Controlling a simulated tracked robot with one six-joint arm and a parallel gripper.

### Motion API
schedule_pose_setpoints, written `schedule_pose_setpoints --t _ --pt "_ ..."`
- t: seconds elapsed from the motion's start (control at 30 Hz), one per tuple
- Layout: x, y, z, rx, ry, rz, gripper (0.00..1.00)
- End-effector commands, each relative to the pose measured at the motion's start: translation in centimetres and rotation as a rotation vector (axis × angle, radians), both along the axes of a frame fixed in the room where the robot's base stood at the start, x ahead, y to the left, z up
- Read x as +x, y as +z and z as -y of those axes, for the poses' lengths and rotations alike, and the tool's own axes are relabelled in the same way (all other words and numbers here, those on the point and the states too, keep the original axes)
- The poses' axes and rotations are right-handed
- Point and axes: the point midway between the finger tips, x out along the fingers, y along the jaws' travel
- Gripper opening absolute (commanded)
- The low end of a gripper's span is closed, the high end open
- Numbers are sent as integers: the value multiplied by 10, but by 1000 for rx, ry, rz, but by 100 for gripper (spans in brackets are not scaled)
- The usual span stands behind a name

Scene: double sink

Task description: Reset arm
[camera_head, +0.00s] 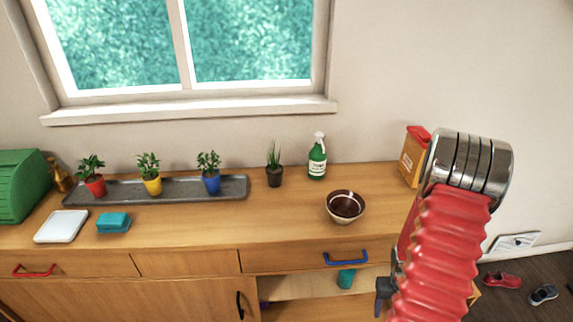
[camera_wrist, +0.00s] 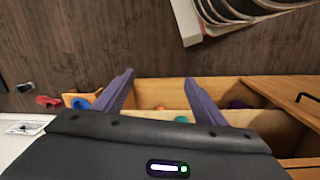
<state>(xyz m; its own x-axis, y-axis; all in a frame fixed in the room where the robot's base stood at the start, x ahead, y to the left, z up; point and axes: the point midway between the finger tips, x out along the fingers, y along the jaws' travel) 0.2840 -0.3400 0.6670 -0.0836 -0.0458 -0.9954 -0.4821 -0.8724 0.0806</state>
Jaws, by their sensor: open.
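My gripper (camera_wrist: 159,78) is in the wrist view, with its two purple fingers spread apart and nothing between them. It faces down toward the wooden floor and the open part of the cabinet. In the head view my red, ribbed arm with its metal joint rises at the right, in front of the counter's right end. Most of the gripper is hidden or out of frame there.
The wooden counter (camera_head: 285,225) holds a brown bowl (camera_head: 345,205), a green spray bottle (camera_head: 317,158), potted plants on a grey tray (camera_head: 120,192) and a red-topped box (camera_head: 411,160). An open compartment (camera_head: 300,288) is below. Shoes (camera_head: 502,280) lie on the floor at right.

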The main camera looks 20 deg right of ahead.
Motion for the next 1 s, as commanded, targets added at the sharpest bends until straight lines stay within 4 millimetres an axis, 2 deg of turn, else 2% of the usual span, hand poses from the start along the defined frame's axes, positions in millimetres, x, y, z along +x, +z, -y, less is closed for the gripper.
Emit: schedule_pose_setpoints --t 0.1,0.4,1.0 --pt "8 31 -12 -4 1 -10 65" --pt "22 101 -52 -1 7 -28 65" --pt "31 221 -148 4 65 14 65"
